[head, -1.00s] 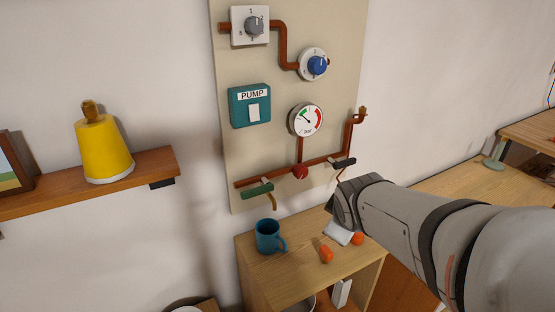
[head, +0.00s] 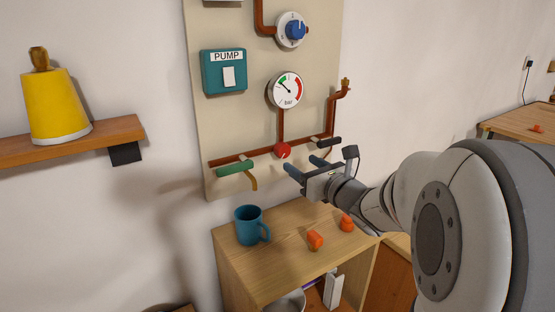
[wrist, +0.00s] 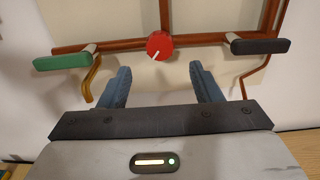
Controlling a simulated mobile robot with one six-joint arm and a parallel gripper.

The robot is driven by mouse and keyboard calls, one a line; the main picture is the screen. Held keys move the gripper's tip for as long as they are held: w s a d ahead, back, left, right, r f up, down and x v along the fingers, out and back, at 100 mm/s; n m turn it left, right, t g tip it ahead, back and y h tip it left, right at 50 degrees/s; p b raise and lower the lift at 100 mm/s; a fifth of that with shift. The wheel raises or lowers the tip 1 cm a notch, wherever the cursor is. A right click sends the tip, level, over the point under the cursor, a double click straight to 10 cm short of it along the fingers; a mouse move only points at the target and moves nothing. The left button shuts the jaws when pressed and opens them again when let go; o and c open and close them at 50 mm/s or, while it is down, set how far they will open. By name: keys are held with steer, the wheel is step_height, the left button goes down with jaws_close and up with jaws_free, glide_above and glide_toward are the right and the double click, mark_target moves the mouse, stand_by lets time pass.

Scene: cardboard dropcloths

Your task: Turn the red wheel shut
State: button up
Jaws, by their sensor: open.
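The red wheel (head: 282,150) is a small round knob with a white pointer line, fitted on the lower copper pipe of the wall panel. In the wrist view the red wheel (wrist: 159,46) sits ahead, between and beyond the fingertips, with its white line pointing down and slightly left. My gripper (head: 305,165) is open and empty in front of the panel, just below and to the right of the wheel. Its two blue fingers show in the wrist view (wrist: 160,72), apart from each other and not touching the wheel.
A green-handled lever (head: 235,169) is left of the wheel and a black-handled lever (head: 327,141) right. A gauge (head: 287,90) and pump switch (head: 224,72) are above. Below, a wooden cabinet (head: 265,262) carries a teal mug (head: 248,226) and orange objects (head: 315,240).

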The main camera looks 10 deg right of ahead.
mark_target(285, 153)
steer(key=x, duration=0.7)
steer(key=shift+c, duration=0.2)
steer(key=c, duration=0.9)
